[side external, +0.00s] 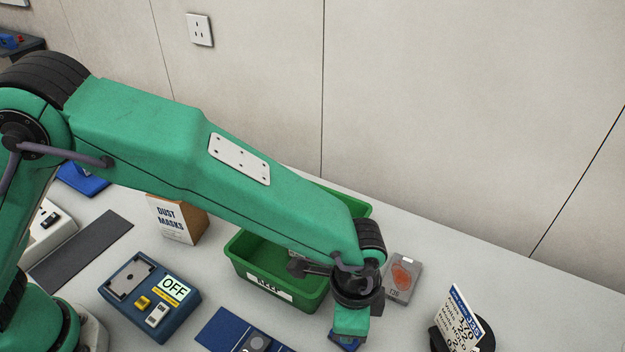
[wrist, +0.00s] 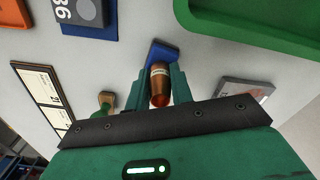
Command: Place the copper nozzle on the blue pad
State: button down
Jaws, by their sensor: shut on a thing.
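The copper nozzle (wrist: 160,84) is between the two fingers of my gripper (wrist: 155,92) in the wrist view. My gripper is shut on it, and its round open end faces the camera. A small blue pad (wrist: 161,52) shows just beyond the nozzle, partly covered by it; I cannot tell whether they touch. In the side view my gripper (side external: 350,322) points down at the bottom edge, right of the green bin. The nozzle is hidden there, and a bit of blue (side external: 345,346) shows below the gripper.
The green bin (side external: 272,288) stands left of my gripper, and a grey packet with an orange patch (side external: 403,276) lies behind it. A standing printed card (side external: 460,318) is to the right. A blue mat (side external: 225,328), a blue box marked OFF (side external: 170,318) and a dust mask box (side external: 176,220) are left.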

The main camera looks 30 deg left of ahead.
jog(key=shift+f, duration=0.1)
jog(key=c, duration=1.2)
grip_release()
jog(key=shift+c, duration=0.2)
notch_tip(320, 180, up, 12)
jog(key=shift+r, duration=0.15)
jog(key=shift+a, duration=0.1)
